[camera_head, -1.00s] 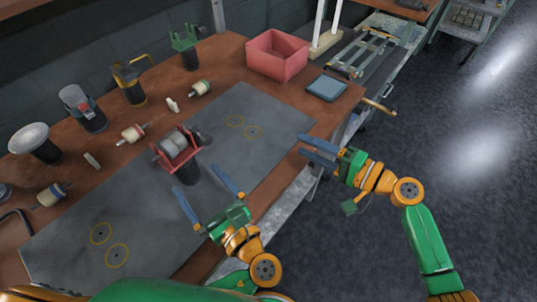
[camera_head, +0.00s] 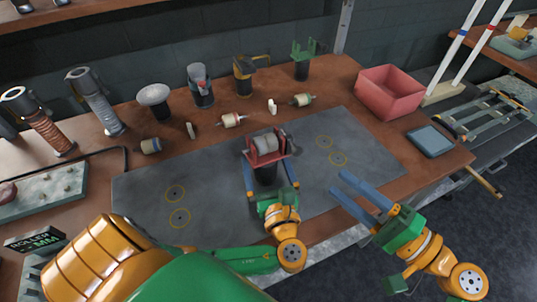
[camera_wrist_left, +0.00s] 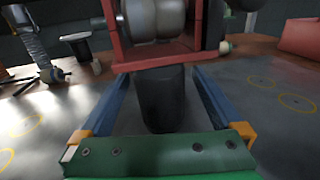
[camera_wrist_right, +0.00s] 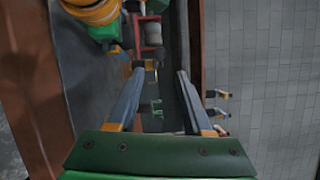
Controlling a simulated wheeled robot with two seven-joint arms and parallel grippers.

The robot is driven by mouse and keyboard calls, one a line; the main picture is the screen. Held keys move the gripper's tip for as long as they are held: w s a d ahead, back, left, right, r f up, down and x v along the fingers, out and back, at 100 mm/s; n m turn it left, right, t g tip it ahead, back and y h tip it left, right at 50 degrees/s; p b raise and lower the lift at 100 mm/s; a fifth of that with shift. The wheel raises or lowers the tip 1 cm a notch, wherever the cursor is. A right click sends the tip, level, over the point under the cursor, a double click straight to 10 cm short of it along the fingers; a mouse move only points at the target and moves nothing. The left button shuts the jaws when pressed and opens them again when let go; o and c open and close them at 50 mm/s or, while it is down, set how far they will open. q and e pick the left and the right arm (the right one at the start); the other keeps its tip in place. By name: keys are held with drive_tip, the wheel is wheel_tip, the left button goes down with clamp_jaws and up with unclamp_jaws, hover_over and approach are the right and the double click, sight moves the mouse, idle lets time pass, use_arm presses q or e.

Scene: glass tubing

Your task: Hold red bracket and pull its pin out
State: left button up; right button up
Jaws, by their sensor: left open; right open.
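The red bracket (camera_head: 252,158) stands on a dark round post on the grey mat and carries a pale grey roller (camera_head: 265,143). A dark knob, which looks like the pin's end (camera_head: 291,146), sticks out at its right side. My left gripper (camera_head: 270,184) is open, with its blue fingers on either side of the post below the bracket. The left wrist view shows the black post (camera_wrist_left: 163,100) between the fingers, with gaps on both sides. My right gripper (camera_head: 358,198) is open and empty, to the right of the bracket. The right wrist view shows the bracket (camera_wrist_right: 138,38) beyond its fingers.
The grey mat (camera_head: 225,205) has yellow circles and is clear on both sides of the bracket. Behind it stand several other holders and loose rollers. A pink bin (camera_head: 390,95) and a blue-grey tray (camera_head: 431,141) lie to the right.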

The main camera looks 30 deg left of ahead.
use_arm(q)
clamp_jaws()
use_arm(e)
drive_tip(key=shift+c, duration=0.6)
drive_tip(key=a+r+n+g, duration=0.1)
drive_tip(key=n, duration=0.1)
drive_tip(key=a+r+n+g, duration=0.1)
drive_tip(key=shift+s+a+r+n, duration=0.1)
drive_tip(key=shift+s+r+n, duration=0.1)
drive_tip(key=shift+s+n, duration=0.2)
clamp_jaws()
drive_tip(key=w+a+r+n+t+h, duration=0.1)
drive_tip(key=a+r+n+t+h, duration=0.2)
drive_tip(key=n, duration=1)
wheel_tip(320, 180, up, 6)
drive_tip(key=a+h, duration=0.2)
drive_tip(key=h, duration=0.3)
drive_tip(key=shift+r, duration=0.15)
